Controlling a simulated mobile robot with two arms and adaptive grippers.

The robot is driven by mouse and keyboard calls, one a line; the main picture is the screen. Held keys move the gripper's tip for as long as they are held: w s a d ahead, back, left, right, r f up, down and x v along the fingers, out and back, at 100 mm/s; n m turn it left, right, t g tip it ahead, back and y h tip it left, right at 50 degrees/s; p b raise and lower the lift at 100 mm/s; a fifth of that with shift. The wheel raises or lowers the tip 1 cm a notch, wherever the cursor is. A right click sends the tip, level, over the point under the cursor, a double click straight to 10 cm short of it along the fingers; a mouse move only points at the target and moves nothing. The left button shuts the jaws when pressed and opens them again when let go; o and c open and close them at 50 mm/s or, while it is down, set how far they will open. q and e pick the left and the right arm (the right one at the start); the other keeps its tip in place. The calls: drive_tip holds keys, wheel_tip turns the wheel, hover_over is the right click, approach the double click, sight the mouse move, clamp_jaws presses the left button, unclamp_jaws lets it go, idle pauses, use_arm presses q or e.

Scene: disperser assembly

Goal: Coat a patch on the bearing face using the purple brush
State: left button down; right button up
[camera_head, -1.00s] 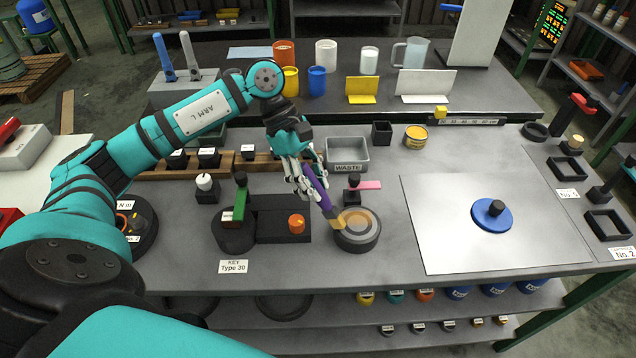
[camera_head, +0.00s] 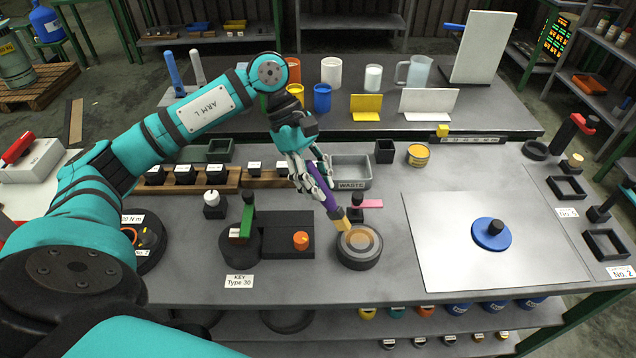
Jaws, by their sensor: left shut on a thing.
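My left gripper (camera_head: 314,180) is shut on the purple brush (camera_head: 321,182), which slants down to the right. The brush's tan bristle end (camera_head: 340,219) is over the rear left edge of a round dark part (camera_head: 360,259). I cannot tell whether the bristles touch it. The part's round top, the bearing face (camera_head: 362,241), carries a tan-orange coated-looking area inside a grey ring. My right gripper is not in view.
A black block with an orange knob (camera_head: 301,240) and a green-handled dark fixture (camera_head: 246,218) stand left of the part. A pink-flagged stand (camera_head: 368,204) is close behind it, then the WASTE bin (camera_head: 350,172). A pale sheet with a blue disc (camera_head: 491,234) lies right.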

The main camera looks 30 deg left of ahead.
sight(318, 174)
use_arm(q)
drive_tip(key=shift+r+p, duration=0.55)
drive_tip(key=shift+r, duration=0.95)
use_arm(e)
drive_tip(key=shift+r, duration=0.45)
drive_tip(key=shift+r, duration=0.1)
